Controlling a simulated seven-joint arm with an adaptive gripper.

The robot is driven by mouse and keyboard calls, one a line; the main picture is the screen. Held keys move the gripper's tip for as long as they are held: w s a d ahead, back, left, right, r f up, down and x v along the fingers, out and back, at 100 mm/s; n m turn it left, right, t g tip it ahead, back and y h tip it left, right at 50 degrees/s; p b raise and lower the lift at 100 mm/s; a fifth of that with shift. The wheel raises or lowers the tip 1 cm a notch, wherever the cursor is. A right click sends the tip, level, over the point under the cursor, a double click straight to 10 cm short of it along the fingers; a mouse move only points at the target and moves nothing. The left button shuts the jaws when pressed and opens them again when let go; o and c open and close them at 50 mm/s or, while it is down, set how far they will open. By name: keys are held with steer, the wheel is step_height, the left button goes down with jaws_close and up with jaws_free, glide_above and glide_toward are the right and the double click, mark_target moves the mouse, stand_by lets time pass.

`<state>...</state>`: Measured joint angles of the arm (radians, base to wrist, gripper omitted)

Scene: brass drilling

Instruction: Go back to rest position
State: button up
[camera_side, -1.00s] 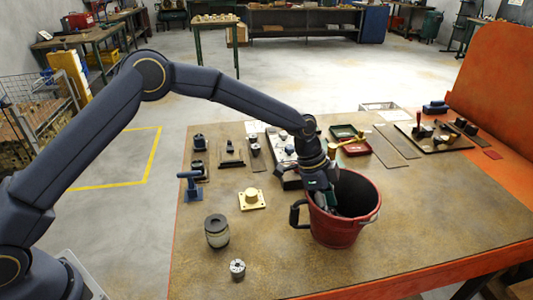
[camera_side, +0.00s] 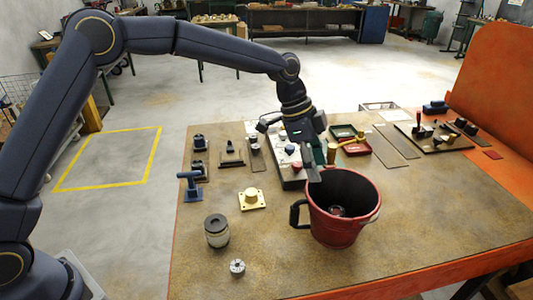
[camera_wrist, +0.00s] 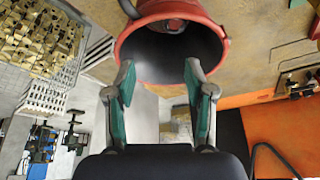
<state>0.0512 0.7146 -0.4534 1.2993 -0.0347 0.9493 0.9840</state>
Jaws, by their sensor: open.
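My gripper (camera_side: 312,160) is open and empty, with its fingers above the back left rim of the red bucket (camera_side: 336,230). In the wrist view the two green-padded fingers of my gripper (camera_wrist: 160,72) stand apart, with nothing between them, and point toward the bucket (camera_wrist: 213,28). A small dark and reddish object (camera_side: 337,210) lies inside the bucket; it also shows in the wrist view (camera_wrist: 172,26). What it is cannot be told.
On the table (camera_side: 280,260) stand a lidded jar (camera_side: 217,231), a small metal cylinder (camera_side: 237,267), a yellow flanged part (camera_side: 251,199) and a blue clamp-like tool (camera_side: 190,185). Small trays (camera_side: 356,149) and fixtures lie behind the bucket. The air above the table is clear.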

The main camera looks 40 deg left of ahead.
steer(key=s+a+r+n+t+y, duration=0.1)
steer(key=s+a+r+t, duration=0.1)
steer(key=s+a+r, duration=0.3)
steer(key=s+a+r+n+t+y, duration=0.1)
steer(key=s+a+r, duration=0.15)
steer(key=r, duration=0.45)
steer(key=s+a+r+n+t+y, duration=0.1)
steer(key=s+a+r+t, duration=0.15)
steer(key=a+r, duration=0.3)
steer(key=s+a+r+n, duration=0.25)
steer(key=s+a, duration=0.25)
steer(key=s, duration=0.4)
steer(key=s+a+f+n+y, duration=0.1)
steer(key=s+a+f+n, duration=0.5)
steer(key=s+f+n, duration=0.4)
steer(key=shift+s+f+g, duration=0.25)
steer(key=shift+s+g, duration=0.2)
steer(key=shift+s, duration=0.15)
